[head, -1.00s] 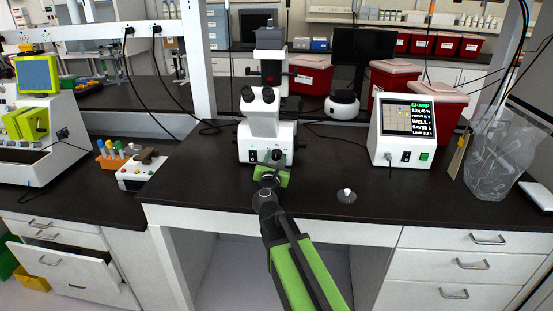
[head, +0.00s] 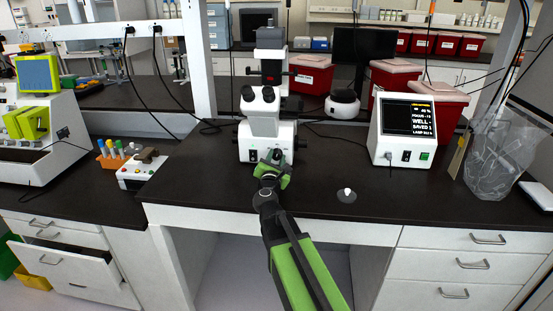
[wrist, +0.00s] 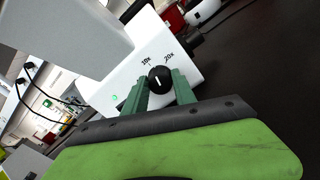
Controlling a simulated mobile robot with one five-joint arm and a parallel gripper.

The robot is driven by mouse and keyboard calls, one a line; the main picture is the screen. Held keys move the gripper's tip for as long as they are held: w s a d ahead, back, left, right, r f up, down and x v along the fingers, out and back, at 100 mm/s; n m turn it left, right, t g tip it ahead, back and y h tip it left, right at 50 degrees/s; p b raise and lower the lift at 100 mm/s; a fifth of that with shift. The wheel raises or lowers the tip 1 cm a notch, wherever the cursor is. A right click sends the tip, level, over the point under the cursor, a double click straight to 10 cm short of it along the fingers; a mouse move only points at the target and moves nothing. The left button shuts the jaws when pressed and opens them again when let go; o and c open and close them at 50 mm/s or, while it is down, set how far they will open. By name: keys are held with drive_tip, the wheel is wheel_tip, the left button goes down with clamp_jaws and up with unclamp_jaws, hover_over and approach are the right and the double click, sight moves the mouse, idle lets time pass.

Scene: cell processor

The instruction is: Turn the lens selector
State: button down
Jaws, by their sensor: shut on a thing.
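The lens selector is a small black knob (wrist: 158,77) with a white pointer line, on the white front of the microscope (head: 258,140). The marks 10x and 20x are printed beside it in the wrist view. My gripper (head: 274,160) is at the microscope's lower front, and its green fingers (wrist: 160,84) stand on either side of the knob, shut on it. In the head view my gripper hides the knob. The pointer's exact setting is hard to tell. The monitor (head: 408,120) at right has a dark screen with yellow and white text.
A small grey disc with a white knob (head: 347,195) lies on the dark bench right of my arm. A rack of coloured tubes (head: 118,153) and a small control box (head: 142,170) stand at left. The bench front between them is mostly clear.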

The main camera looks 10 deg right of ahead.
drive_tip(key=m, duration=0.4)
drive_tip(key=shift+f+m, duration=0.1)
drive_tip(key=shift+m, duration=0.3)
drive_tip(key=m, duration=0.4)
drive_tip(key=shift+s, duration=0.1)
drive_tip(key=c, duration=1)
unclamp_jaws()
